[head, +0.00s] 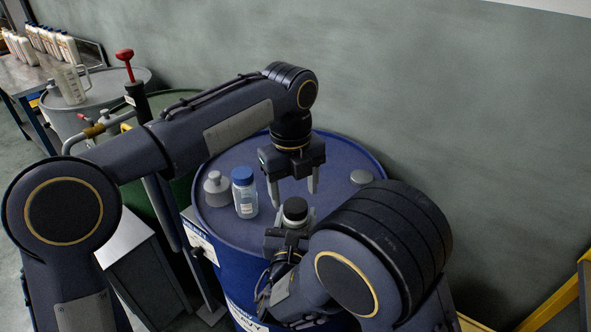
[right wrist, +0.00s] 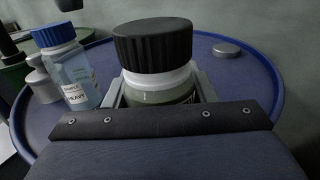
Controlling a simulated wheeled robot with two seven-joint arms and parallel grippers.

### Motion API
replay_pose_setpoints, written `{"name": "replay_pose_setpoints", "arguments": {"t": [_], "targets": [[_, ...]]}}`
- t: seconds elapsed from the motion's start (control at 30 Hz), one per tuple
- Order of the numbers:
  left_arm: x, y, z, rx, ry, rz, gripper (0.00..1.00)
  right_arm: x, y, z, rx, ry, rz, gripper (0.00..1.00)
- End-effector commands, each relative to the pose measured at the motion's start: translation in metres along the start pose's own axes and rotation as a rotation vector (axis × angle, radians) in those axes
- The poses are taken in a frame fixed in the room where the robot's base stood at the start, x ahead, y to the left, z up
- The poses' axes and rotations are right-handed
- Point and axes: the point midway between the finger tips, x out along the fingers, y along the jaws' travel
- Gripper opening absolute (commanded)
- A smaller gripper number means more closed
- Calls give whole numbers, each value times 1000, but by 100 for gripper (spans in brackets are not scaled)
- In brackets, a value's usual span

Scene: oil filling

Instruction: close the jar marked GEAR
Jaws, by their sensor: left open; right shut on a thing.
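A jar with a black ribbed cap (head: 295,208) stands at the near side of the blue drum's top. In the right wrist view the black cap (right wrist: 153,46) sits on the white neck of the grey-green jar (right wrist: 160,97); I cannot tell how tight it is. The jar's label is not readable. My right gripper (head: 288,238) is shut on the jar body, one finger on each side. My left gripper (head: 293,190) is open and empty, pointing down just above the black cap. A bottle with a blue cap (head: 244,192), labelled HEAVY in the right wrist view (right wrist: 75,82), stands to the left.
A grey stoppered container (head: 216,188) stands left of the blue-capped bottle. A flat grey bung (head: 362,177) is on the right of the blue drum's top (head: 335,165). A grey drum with a clear jug (head: 70,84) and a table of white bottles are at far left. A wall is behind.

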Motion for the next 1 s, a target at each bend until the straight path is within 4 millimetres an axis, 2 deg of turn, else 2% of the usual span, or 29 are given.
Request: {"name": "replay_pose_setpoints", "arguments": {"t": [0.43, 1.0], "targets": [[2, 0, 2, -1228, -6, 57, 63, 0, 0, 0, 0, -1, 0, 0], [-8, -2, 2, -2795, -87, 65, 63, 0, 0, 0, 0, -1, 0, 0]]}}
